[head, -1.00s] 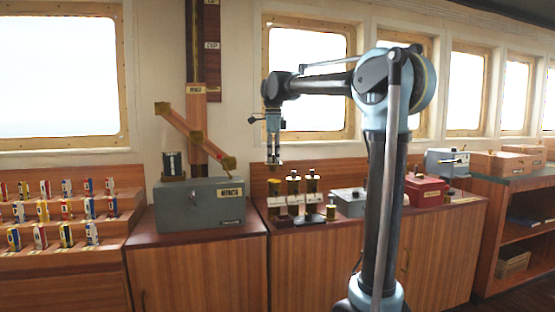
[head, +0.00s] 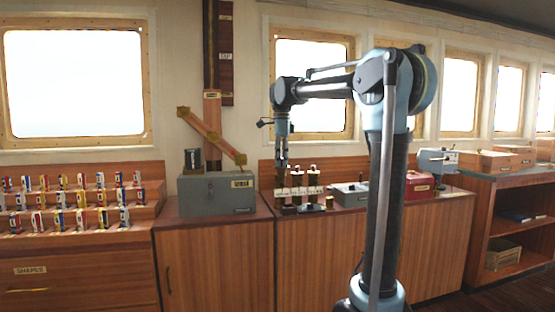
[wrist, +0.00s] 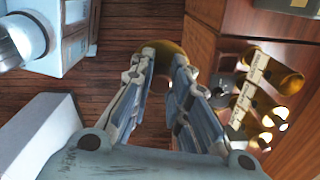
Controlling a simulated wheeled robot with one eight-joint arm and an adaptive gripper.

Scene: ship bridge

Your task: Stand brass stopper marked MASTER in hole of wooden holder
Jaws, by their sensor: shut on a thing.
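My gripper (head: 282,168) points down at the front of the counter, at the left end of the holder row. In the wrist view my gripper (wrist: 163,68) is shut on a brass stopper (wrist: 168,47), whose rounded top shows beyond the fingers. Its marking is hidden. The wooden holder (head: 300,208) stands on the counter with brass stoppers (head: 314,176) carrying pale labels. Those labelled stoppers also show in the wrist view (wrist: 250,88), right of my fingers and apart from them. The label words and any empty hole cannot be made out.
A grey box (head: 215,196) stands left of the holder. A smaller grey case (head: 349,194) and a red box (head: 419,186) stand to its right. The counter's front edge is close to my gripper. Wooden floor (wrist: 140,20) shows below the held stopper.

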